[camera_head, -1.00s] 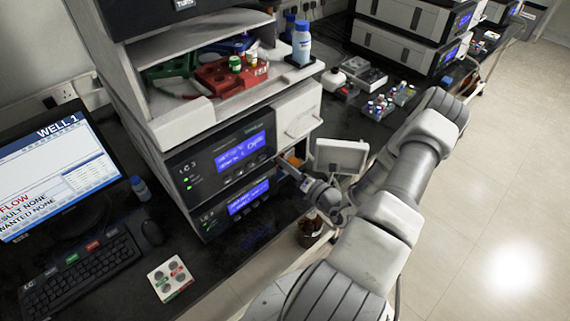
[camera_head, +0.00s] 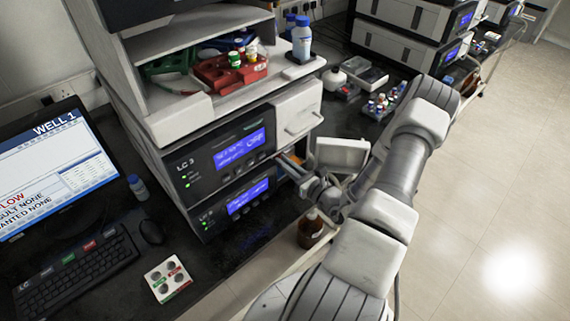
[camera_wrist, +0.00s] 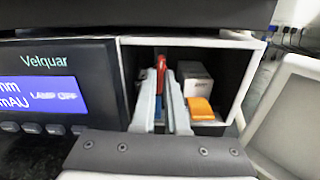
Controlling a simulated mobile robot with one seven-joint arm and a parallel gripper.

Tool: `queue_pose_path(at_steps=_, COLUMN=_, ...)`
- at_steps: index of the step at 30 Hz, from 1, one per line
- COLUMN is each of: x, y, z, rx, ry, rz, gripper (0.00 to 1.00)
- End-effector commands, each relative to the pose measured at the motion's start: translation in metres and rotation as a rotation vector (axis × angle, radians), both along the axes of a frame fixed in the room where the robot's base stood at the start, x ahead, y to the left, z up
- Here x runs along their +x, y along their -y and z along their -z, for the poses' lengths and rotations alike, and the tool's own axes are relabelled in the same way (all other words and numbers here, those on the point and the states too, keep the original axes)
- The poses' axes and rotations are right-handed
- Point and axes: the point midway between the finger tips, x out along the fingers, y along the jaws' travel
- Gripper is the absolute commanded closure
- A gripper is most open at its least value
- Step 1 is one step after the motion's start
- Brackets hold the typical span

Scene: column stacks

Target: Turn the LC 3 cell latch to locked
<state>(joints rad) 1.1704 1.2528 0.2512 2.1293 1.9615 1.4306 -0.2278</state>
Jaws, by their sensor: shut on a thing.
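The upper unit labelled LC 3 (camera_head: 222,155) has a lit blue display and a closed white door at its right. My gripper (camera_wrist: 162,108) reaches into an open compartment (camera_wrist: 122,66) beside a Velquar display reading LAMP OFF. In the head view, this appears to be the lower unit (camera_head: 235,203), whose label I cannot read clearly. The fingers are close together and upright, shut on a thin piece mostly hidden between them. A red upright piece (camera_wrist: 161,63), possibly the latch lever, shows at the fingertips. Its position, locked or unlocked, cannot be told.
An open white door (camera_wrist: 288,110) stands right of the compartment. A pale box (camera_wrist: 194,80) and an orange block (camera_wrist: 201,108) sit inside, close right of the fingers. A brown bottle (camera_head: 310,232) stands below my arm. The floor at right is clear.

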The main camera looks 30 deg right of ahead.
Motion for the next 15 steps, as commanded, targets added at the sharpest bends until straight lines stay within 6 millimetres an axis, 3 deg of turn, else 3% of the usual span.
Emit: queue_pose_path(at_steps=15, x=0.0, y=-0.0004, z=0.0008, rx=-0.088, ry=0.01, rz=-0.001, gripper=1.0)
